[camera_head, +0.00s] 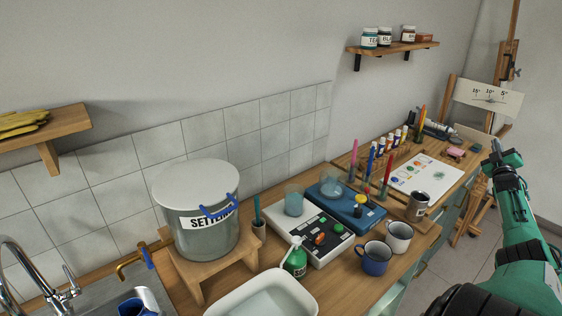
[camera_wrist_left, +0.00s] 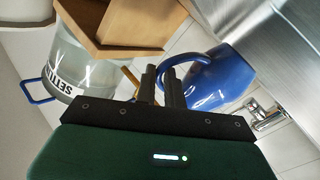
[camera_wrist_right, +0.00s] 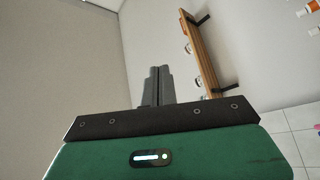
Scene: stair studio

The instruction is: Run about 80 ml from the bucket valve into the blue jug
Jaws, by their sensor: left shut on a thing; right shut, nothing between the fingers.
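The lidded bucket (camera_head: 205,245), labelled with a word starting "SETTL", stands on a wooden stand (camera_head: 215,272). Its brass valve (camera_head: 128,264) with a blue lever (camera_head: 148,257) points left over the sink side. The blue jug (camera_head: 132,308) is cut off by the bottom edge of the head view, below the spout; its inside level cannot be read. In the left wrist view my left gripper (camera_wrist_left: 163,78) is shut on the handle of the blue jug (camera_wrist_left: 222,80). My right gripper (camera_head: 496,148) is shut and empty, raised at the far right, away from the bucket.
A steel sink (camera_head: 88,300) and tap (camera_head: 68,285) lie at left. A white basin (camera_head: 222,307), green bottle (camera_head: 295,262), white device (camera_head: 308,237), blue device (camera_head: 348,206) and two mugs (camera_head: 374,260) crowd the counter right of the stand. A shelf (camera_head: 392,47) is on the wall.

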